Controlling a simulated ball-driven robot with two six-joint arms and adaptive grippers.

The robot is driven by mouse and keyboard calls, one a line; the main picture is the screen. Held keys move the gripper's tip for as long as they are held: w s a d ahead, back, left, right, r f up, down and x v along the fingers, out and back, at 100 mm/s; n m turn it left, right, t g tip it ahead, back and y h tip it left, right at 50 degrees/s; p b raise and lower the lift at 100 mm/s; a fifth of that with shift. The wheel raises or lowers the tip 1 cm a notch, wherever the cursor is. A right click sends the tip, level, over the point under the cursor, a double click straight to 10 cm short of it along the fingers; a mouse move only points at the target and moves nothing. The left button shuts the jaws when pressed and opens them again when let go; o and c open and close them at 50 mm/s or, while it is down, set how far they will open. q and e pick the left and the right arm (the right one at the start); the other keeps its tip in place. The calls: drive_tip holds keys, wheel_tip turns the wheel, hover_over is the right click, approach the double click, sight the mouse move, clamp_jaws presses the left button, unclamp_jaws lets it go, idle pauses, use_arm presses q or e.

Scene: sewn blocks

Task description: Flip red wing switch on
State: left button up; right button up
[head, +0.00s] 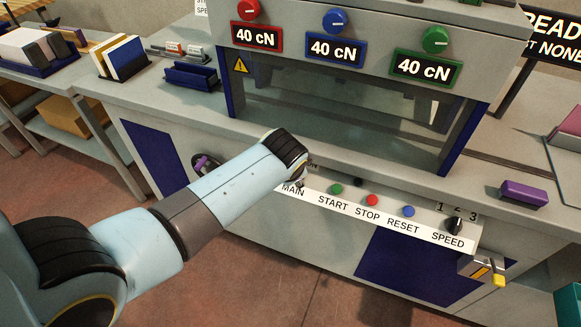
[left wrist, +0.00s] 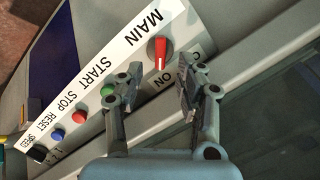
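My right gripper is in neither view.
The machine housing (head: 370,60) overhangs behind. A purple block (head: 523,194) lies at right.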

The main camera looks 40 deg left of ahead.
use_arm(q)
drive_tip(key=v, duration=0.7)
idle(0.3)
drive_tip(key=s+a+f+g+b, duration=0.1)
drive_tip(key=s+f+b, duration=0.2)
drive_tip(key=s+f, duration=0.5)
drive_tip(key=s+f+g+b, duration=0.2)
drive_tip(key=s+f+b, duration=0.2)
drive_tip(key=f, duration=0.7)
drive_tip(key=s+a+f+g+b, duration=0.1)
drive_tip(key=s+f+b, duration=0.2)
drive_tip(key=s+f, duration=0.5)
drive_tip(key=s+a+f+n+g+h+b, duration=0.1)
drive_tip(key=s+f+n+b, duration=0.3)
drive_tip(key=s+f, duration=1.3)
drive_tip(key=s+h+b, duration=0.1)
drive_tip(key=s, duration=0.3)
drive_tip(key=shift+s+a+f+n, duration=0.2)
drive_tip(key=shift+a+f+n, duration=0.1)
